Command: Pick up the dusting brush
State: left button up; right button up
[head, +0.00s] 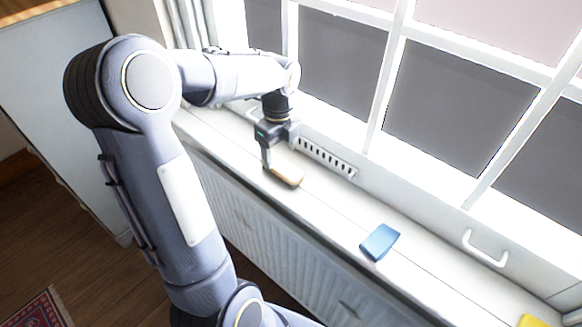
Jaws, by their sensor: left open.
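The dusting brush appears to be the tan, wooden-looking piece (286,175) with a darker lower edge, lying on the white window sill. My left gripper (267,165) reaches down from above to the brush's left end. It is open, with its fingers right at that end. I cannot tell whether a finger touches the brush. Part of the brush's left end is hidden by the gripper. My right gripper does not show.
A blue block (380,242) lies farther right on the white sill (330,212). A yellow item (532,321) is cut off at the lower right corner. A slotted vent (326,156) and a white handle (485,248) sit along the window side. The sill between brush and blue block is clear.

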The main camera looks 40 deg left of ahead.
aim_at(281, 165)
pick_arm(q)
jog(key=f, duration=0.5)
jog(key=shift+s+d+f, duration=0.1)
jog(key=shift+d+f, duration=0.05)
jog(key=shift+d, duration=0.1)
jog(key=shift+c, duration=0.2)
jog(key=c, duration=1.1)
jog(key=shift+o, duration=0.2)
jog(key=shift+r, duration=0.2)
